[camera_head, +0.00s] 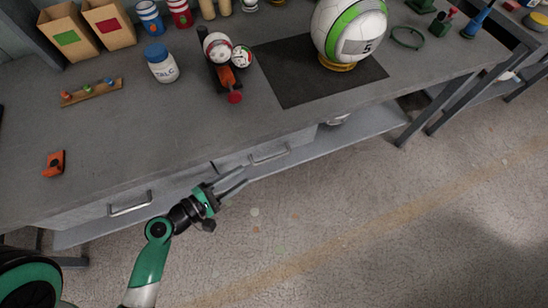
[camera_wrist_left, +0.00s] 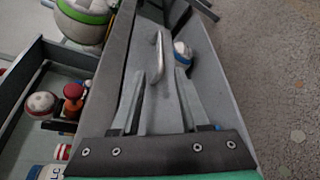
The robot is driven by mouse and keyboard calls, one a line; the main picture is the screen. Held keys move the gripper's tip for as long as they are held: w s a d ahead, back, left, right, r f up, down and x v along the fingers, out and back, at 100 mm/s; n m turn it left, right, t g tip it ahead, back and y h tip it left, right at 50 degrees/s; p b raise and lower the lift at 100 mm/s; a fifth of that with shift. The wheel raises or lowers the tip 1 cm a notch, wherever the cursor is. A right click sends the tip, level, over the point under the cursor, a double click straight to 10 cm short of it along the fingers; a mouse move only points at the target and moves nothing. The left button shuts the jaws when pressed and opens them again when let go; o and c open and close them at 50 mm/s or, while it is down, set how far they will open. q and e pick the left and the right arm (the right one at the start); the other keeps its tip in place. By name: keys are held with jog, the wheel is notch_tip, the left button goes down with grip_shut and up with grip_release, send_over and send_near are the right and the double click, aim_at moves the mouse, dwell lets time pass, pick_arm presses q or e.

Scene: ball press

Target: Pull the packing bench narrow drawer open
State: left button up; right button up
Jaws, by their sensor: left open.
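The packing bench narrow drawer (camera_head: 247,161) is the shorter of two grey drawer fronts under the bench edge, and it looks closed. Its pale bar handle (camera_head: 270,154) sticks out from the front. My left gripper (camera_head: 240,180) is open and empty, in front of and slightly left of that handle in the head view. In the left wrist view the handle (camera_wrist_left: 158,60) shows ahead, between the directions of the two fingers (camera_wrist_left: 160,75). I see no contact between fingers and handle. My right gripper is not in view.
The wider drawer's handle (camera_head: 130,203) is to the left. A lower shelf (camera_head: 350,135) runs under the bench, with a ball (camera_wrist_left: 182,55) on it. A large green-and-white ball (camera_head: 349,30) and a talc jar (camera_head: 161,63) stand on top. The floor in front is clear.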

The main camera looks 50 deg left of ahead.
aim_at(269, 159)
pick_arm(q)
jog(key=x, duration=0.6)
jog(key=b+x, duration=0.1)
jog(key=x, duration=0.4)
jog(key=shift+w+d, duration=0.2)
jog(key=shift+w, duration=0.2)
grip_shut()
dwell(0.8)
